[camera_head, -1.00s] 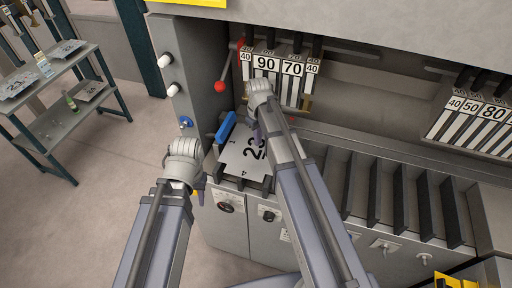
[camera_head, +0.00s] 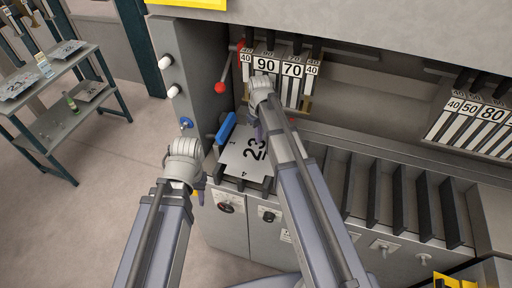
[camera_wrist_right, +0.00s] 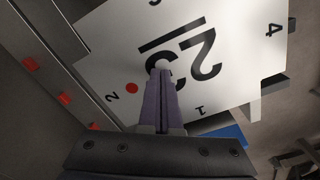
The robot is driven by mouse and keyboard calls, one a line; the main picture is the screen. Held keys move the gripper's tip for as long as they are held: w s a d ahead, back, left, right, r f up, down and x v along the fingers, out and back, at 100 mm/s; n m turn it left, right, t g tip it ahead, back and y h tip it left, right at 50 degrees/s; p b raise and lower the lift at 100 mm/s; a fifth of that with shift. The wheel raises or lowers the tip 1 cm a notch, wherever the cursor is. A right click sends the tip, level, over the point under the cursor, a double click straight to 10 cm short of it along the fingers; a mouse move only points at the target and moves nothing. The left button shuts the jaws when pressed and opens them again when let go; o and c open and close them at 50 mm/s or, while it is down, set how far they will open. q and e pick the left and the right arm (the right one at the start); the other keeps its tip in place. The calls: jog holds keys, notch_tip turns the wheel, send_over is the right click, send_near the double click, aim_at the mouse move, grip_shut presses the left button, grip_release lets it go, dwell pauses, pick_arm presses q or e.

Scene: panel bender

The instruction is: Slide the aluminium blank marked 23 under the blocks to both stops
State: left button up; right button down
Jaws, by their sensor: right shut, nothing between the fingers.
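The aluminium blank marked 23 (camera_head: 240,158) lies flat on the machine's slatted table, below the hanging numbered blocks (camera_head: 280,78). Its far part is hidden behind my right arm. In the right wrist view the blank (camera_wrist_right: 225,35) fills the upper middle, with a red dot near its corner marked 2. My right gripper (camera_wrist_right: 160,72) is shut and empty, its fingertips over the blank by the digits; contact cannot be told. In the head view my right gripper (camera_head: 257,130) is partly hidden. My left gripper (camera_head: 201,190) hangs left of the table, apart from the blank; its jaws are unclear.
A blue block (camera_head: 226,127) stands at the blank's left edge. A red-knobbed lever (camera_head: 220,87) is behind it. More numbered blocks (camera_head: 475,112) hang at right. Dark slats (camera_head: 370,190) run along the table. A shelf cart (camera_head: 62,105) with plates stands far left.

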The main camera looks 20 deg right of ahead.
notch_tip(320, 180, up, 6)
jog(key=p, duration=0.6)
jog(key=shift+r, duration=0.25)
